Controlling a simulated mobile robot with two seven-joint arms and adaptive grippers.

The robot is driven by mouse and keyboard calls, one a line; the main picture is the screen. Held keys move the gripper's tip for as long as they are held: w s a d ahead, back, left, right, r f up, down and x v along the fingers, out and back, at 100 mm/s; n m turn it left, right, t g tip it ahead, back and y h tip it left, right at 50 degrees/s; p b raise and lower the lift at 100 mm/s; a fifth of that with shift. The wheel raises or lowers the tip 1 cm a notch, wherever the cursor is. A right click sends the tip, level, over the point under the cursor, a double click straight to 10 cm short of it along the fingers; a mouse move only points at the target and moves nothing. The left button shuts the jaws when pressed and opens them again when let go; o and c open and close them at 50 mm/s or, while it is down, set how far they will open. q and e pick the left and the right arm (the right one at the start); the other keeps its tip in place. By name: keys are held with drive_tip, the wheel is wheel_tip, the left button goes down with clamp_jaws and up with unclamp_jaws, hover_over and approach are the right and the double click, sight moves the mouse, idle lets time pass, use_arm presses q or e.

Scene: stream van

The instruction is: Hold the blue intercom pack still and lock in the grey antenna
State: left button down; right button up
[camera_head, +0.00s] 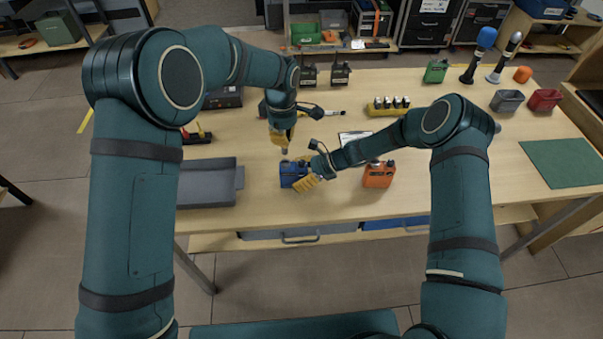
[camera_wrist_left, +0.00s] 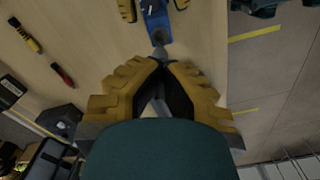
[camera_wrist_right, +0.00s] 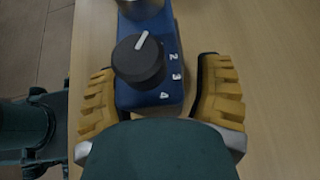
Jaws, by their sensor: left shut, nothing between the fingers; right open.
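The blue intercom pack (camera_head: 292,172) stands near the front of the table. In the right wrist view, its blue top (camera_wrist_right: 125,92) carries a black dial with numbers. A short grey piece, apparently the antenna (camera_head: 284,152), shows above the pack; in the left wrist view its grey end (camera_wrist_left: 158,50) lies between the pack (camera_wrist_left: 155,22) and my left fingertips. My left gripper (camera_head: 283,140) is shut and empty just above it; whether they touch is unclear. My right gripper (camera_wrist_right: 150,95) is open, its fingers on either side of the pack, with a gap at the right finger.
A grey tray (camera_head: 207,198) lies left of the pack, and an orange pack (camera_head: 378,175) stands to its right. Behind are a yellow rack (camera_head: 387,110) and black radios (camera_head: 340,73). Two screwdrivers (camera_wrist_left: 62,74) show in the left wrist view. Bare table lies right of the orange pack.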

clamp_jaws()
use_arm(q)
drive_tip(key=shift+f, duration=0.1)
drive_tip(key=shift+w+f, duration=0.1)
drive_tip(key=shift+f, duration=0.95)
